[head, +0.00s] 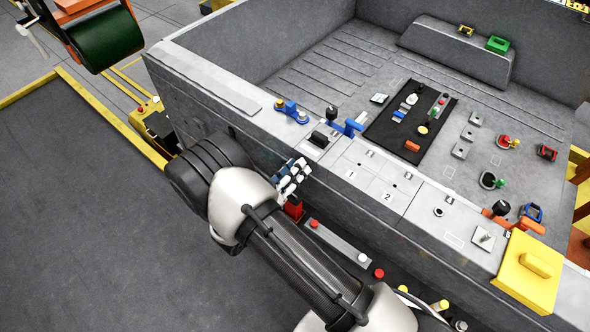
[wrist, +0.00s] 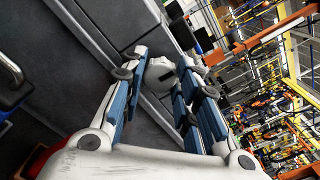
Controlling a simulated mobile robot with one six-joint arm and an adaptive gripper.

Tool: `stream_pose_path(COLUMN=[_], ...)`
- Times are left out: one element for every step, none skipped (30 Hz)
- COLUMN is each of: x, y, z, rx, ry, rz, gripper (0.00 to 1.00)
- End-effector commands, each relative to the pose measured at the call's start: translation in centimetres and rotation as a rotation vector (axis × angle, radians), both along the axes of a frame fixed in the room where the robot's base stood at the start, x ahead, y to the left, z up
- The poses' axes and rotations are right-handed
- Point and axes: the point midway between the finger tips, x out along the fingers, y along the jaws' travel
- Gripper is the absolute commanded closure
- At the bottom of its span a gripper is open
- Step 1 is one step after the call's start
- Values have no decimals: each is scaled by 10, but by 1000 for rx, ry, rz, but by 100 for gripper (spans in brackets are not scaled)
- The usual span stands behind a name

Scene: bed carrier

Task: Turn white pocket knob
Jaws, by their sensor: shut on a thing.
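My gripper (head: 292,177) is at the outer side wall of the grey bed, just below its top edge. In the wrist view my gripper (wrist: 163,73) has its two blue-and-white fingers on either side of a round white knob (wrist: 158,74) with a dark slot. The fingers are shut on this knob near their tips. In the head view the knob is hidden by my gripper and cannot be told apart from it.
The bed rail (head: 375,182) above my gripper carries marked pads and small fittings, including a blue clamp (head: 346,127). A red block (head: 293,208) sits just below my gripper. A dark mat (head: 385,133) with small parts lies inside the bed. Dark floor (head: 90,220) is open at left.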

Motion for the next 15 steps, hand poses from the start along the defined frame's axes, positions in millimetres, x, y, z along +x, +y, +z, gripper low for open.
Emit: stream_pose_path(x=[0, 0, 0, 0, 0, 0, 0, 0, 0, 0, 0, 0, 0, 0, 0], y=[0, 0, 0, 0, 0, 0, 0, 0, 0, 0, 0, 0, 0, 0, 0], z=[0, 0, 0, 0, 0, 0, 0, 0, 0, 0, 0, -1, -1, -1, -1], rx=[0, 0, 1, 2, 4, 8, 13, 17, 25, 34, 43, 58, 71, 84, 105], ry=[0, 0, -1, -1, -3, -6, -10, -14, -20, -26, -34, -45, -55, -65, -82], rz=[0, 0, 0, 0, 0, 0, 0, 0, 0, 0, 0, 0, 0, 0, 0], gripper=[95, 95, 95, 95, 95, 95, 95, 95, 95, 95, 95, 95, 95, 95, 95])
